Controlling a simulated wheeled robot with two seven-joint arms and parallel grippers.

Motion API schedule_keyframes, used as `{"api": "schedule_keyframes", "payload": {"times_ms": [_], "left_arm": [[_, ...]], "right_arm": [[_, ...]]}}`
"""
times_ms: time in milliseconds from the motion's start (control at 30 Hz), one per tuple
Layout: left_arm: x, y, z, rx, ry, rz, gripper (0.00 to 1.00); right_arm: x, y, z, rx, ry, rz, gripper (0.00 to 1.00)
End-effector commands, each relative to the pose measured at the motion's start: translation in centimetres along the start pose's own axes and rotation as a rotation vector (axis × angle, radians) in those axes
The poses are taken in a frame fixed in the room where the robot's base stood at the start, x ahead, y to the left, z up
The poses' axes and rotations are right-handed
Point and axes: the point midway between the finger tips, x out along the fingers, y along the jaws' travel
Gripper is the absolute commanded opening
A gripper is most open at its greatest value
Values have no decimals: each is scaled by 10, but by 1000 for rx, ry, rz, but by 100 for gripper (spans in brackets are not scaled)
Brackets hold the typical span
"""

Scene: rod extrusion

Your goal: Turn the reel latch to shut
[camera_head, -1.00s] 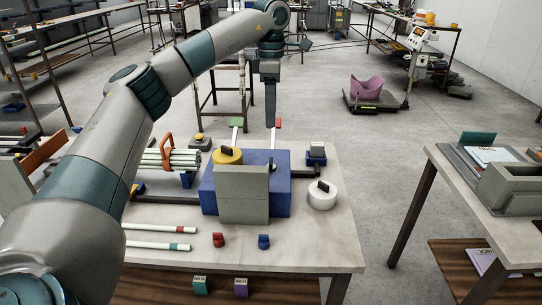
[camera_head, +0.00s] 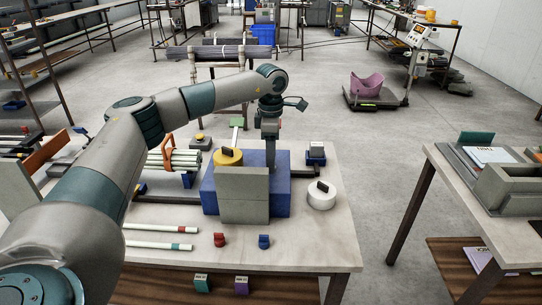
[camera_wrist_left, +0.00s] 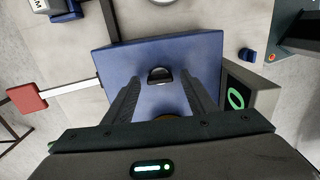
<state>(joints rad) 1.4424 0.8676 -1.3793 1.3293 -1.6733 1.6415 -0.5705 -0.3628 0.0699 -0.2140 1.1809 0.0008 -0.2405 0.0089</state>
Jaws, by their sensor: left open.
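The blue box (camera_head: 210,190) stands on the table behind an upright grey block (camera_head: 243,197). In the left wrist view, a dark half-round knob (camera_wrist_left: 160,75), apparently the reel latch, sits on top of the blue box (camera_wrist_left: 120,62). My left gripper (camera_wrist_left: 162,85) is open and points down over the box, with the knob showing between its two fingers. I see no contact. In the head view my left gripper (camera_head: 270,138) is above the far right part of the box. A yellow disc (camera_head: 228,158) with a black grip stands left of it. My right gripper is not in view.
A white round piece (camera_head: 321,197) lies right of the box. Red (camera_head: 219,240) and blue (camera_head: 264,241) caps and white rods (camera_head: 160,228) lie in front. The grey block (camera_wrist_left: 255,88) with a green ring stands close beside one finger.

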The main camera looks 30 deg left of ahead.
Motion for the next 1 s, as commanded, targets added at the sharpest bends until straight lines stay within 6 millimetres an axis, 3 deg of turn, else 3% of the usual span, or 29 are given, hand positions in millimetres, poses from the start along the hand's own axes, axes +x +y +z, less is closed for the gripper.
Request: {"api": "schedule_keyframes", "payload": {"times_ms": [333, 500, 1000], "left_arm": [[3, 0, 0, 0, 0, 1, 52], [2, 0, 0, 0, 0, 1, 11], [2, 0, 0, -69, 1, 0, 10]], "right_arm": [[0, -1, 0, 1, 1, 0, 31], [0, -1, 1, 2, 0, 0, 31], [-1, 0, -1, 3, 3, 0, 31]]}}
